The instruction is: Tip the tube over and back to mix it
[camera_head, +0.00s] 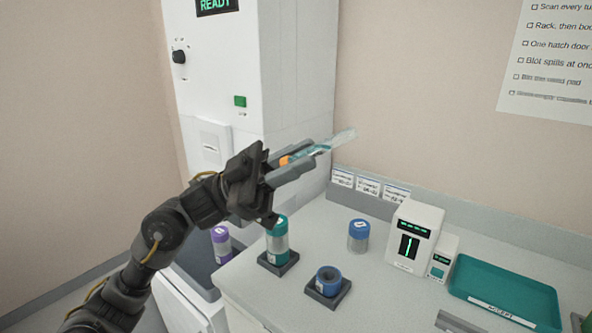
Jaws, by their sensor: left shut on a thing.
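My left gripper (308,156) is shut on a clear tube (341,140) and holds it in the air above the counter. The tube lies tilted, close to level, with its clear end pointing right and a little up. An orange part, seemingly its cap, shows between the fingers at the left end. A teal-blue tint shows inside near the fingers. The fingers hide part of the tube. My right gripper is not in view.
A teal-capped container (277,242) and a blue ring-topped one (328,281) stand on dark bases on the counter (385,300). A blue-capped jar (359,236), a white device (413,237) and a teal tray (505,292) stand right. A tall white machine (245,80) stands behind.

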